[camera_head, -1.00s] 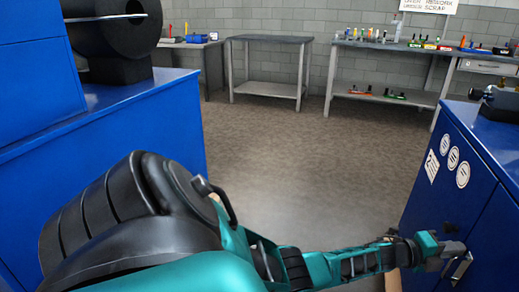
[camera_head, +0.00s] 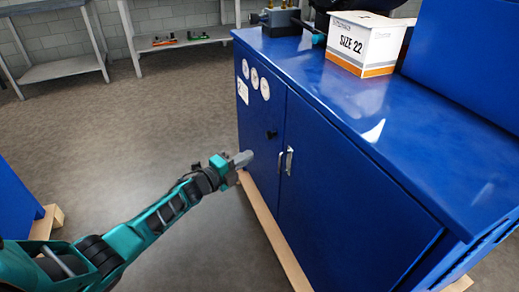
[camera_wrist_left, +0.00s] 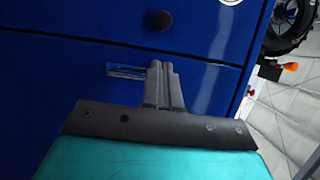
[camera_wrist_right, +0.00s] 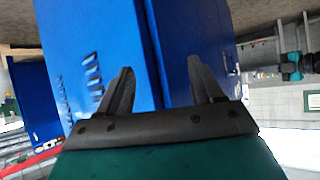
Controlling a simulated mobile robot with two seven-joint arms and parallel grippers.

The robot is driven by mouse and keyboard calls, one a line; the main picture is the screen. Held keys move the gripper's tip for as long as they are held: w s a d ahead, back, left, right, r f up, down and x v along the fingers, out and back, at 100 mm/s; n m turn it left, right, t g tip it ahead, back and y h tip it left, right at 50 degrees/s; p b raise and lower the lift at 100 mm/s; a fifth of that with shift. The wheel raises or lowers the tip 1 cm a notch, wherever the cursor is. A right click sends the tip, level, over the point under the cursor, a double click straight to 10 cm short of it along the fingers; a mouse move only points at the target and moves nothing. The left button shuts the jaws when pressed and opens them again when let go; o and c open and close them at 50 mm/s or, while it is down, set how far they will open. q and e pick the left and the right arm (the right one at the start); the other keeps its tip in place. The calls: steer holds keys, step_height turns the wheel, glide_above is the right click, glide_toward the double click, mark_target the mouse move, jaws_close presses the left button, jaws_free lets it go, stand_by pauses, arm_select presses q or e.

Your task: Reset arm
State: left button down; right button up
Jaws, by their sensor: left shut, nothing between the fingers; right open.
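The blue cabinet (camera_head: 350,215) stands right of my left arm in the head view, both doors flush. It has two metal door handles, one (camera_head: 289,160) beside the other (camera_head: 280,161), and a dark knob (camera_head: 271,134). My left gripper (camera_head: 247,157) is shut and empty, left of the handles and close to the cabinet front. In the left wrist view its fingers (camera_wrist_left: 163,72) are together beside a handle (camera_wrist_left: 125,71); I cannot tell whether they touch the door. My right gripper (camera_wrist_right: 159,75) is open and empty in the right wrist view, a blue cabinet edge beyond it.
A white and orange "SIZE 22" box (camera_head: 364,45) and a vise-like device (camera_head: 275,20) stand on the cabinet top. A wooden pallet edge (camera_head: 268,230) runs along its base. Grey tables (camera_head: 60,68) stand at the back. The floor (camera_head: 150,125) between is clear.

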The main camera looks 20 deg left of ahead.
arm_select(q)
steer(key=shift+s+a, duration=1.2)
arm_select(e)
steer(key=shift+s+d, duration=0.1)
steer(key=shift+d, duration=0.15)
arm_select(q)
steer(key=s+d+f+n+g+y, duration=0.2)
steer(key=s+d+n+g, duration=0.1)
steer(key=s+d+n, duration=0.85)
steer(key=s+d+f+n+g+y, duration=0.25)
steer(key=s+d+n, duration=0.45)
steer(key=s, duration=0.7)
steer(key=s+a+r+n+p, duration=0.1)
steer(key=a+r+p, duration=0.2)
steer(key=r+p, duration=0.8)
steer(key=p, duration=0.4)
steer(key=shift+s+a+r, duration=0.2)
steer(key=shift+a+r, duration=0.05)
steer(key=shift+a, duration=0.1)
arm_select(e)
step_height(320, 180, up, 11)
steer(key=s+d+h, duration=0.1)
steer(key=d, duration=0.2)
steer(key=shift+s+r, duration=0.15)
steer(key=shift+s, duration=0.05)
steer(key=shift+a, duration=0.2)
